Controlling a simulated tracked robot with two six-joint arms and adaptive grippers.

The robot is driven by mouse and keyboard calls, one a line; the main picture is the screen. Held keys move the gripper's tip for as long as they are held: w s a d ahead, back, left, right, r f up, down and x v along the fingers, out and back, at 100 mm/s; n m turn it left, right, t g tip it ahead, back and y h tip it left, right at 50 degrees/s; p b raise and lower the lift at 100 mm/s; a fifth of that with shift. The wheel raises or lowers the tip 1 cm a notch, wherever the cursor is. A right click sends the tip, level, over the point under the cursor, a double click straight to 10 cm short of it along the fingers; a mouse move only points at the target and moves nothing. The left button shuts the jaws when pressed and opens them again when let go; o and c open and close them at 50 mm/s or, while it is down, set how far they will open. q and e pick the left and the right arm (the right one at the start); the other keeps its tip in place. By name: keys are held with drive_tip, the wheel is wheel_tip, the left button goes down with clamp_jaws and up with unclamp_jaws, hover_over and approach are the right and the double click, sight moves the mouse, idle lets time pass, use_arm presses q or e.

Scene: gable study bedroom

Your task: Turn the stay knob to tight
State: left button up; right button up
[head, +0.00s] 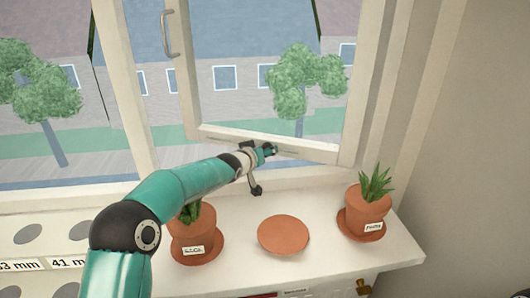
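My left arm reaches in from the lower left, and its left gripper (266,152) is at the bottom rail of the open window sash (318,151). The gripper is small and seen from behind, so its opening and any hold are unclear. A small dark piece (255,189) hangs just below the gripper, above the sill; I cannot tell whether it is a finger or part of the stay. The stay knob cannot be made out for certain; the gripper may hide it. My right gripper is out of view.
On the white sill (335,255) stand a potted plant (366,210) at right, an empty terracotta saucer (283,235), and another potted plant (193,238) partly behind my arm. A sash handle (170,34) is at upper left. A board with round holes (28,233) lies at lower left.

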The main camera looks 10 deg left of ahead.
use_arm(q)
drive_tip(key=shift+s+r, duration=0.1)
drive_tip(key=shift+r, duration=0.1)
drive_tip(key=v, duration=1.1)
drive_tip(key=shift+s, duration=0.4)
